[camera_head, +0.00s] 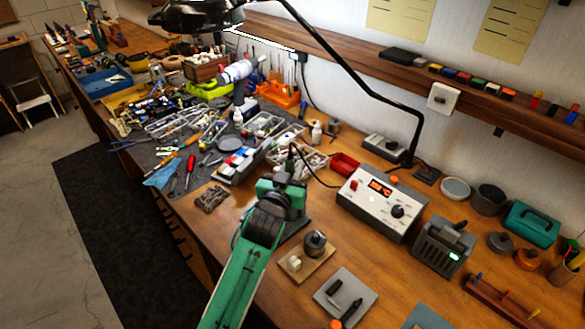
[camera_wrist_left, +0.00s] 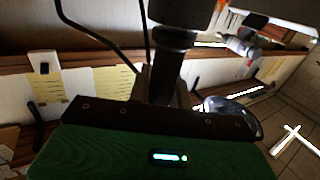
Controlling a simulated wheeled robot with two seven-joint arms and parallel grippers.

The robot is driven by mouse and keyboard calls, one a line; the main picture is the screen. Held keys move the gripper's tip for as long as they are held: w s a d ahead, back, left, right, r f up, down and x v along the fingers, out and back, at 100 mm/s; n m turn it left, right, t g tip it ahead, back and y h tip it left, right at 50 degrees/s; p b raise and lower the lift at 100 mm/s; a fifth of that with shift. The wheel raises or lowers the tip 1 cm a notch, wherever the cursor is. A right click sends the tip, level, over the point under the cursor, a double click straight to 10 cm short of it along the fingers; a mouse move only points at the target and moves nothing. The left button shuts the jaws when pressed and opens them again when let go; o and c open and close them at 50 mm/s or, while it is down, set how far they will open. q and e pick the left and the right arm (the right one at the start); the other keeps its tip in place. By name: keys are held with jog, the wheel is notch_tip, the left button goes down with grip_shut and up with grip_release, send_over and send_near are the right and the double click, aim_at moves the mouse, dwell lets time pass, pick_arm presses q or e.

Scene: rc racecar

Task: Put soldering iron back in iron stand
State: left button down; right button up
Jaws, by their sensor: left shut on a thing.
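My left gripper (camera_head: 284,187) is over the middle of the workbench, its green arm coming up from the bottom of the head view. It is shut on the soldering iron, whose dark handle (camera_head: 290,160) shows just above the jaws, with a black cable running right to the station. In the left wrist view the dark handle (camera_wrist_left: 174,50) stands up from between the jaws. The iron's tip is hidden. A dark base (camera_head: 297,226), perhaps the iron stand, shows partly behind and below the gripper; the arm hides the rest. My right gripper is not in view.
The soldering station (camera_head: 378,202) with a lit display stands right of the gripper. A small wooden board (camera_head: 307,264) with a dark round piece and a grey pad (camera_head: 346,297) lie in front. Parts trays (camera_head: 265,128) and tools crowd the left. A black lamp arm (camera_head: 360,90) arches above.

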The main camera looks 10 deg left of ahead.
pick_arm(q)
jog(key=shift+f, duration=0.1)
jog(key=c, duration=1.2)
grip_release()
jog(key=shift+o, duration=0.5)
jog(key=o, duration=0.3)
jog(key=shift+s, duration=0.1)
jog(key=shift+s+a+r+p, duration=0.1)
jog(key=shift+s+r+p, duration=0.1)
jog(key=shift+s+p, duration=0.25)
jog(key=shift+s+r+p, duration=0.2)
jog(key=shift+s+p, duration=0.05)
jog(key=shift+s, duration=0.3)
jog(key=shift+s+a+r+p, duration=0.1)
jog(key=shift+s+r+p, duration=0.1)
jog(key=shift+s+p, duration=0.45)
jog(key=shift+s+a+r+p, duration=0.1)
jog(key=shift+s+r+p, duration=0.15)
jog(key=shift+s, duration=0.75)
jog(key=shift+s+a+r+p, duration=0.15)
jog(key=shift+s+p, duration=0.25)
jog(key=shift+s, duration=0.4)
jog(key=shift+d, duration=0.1)
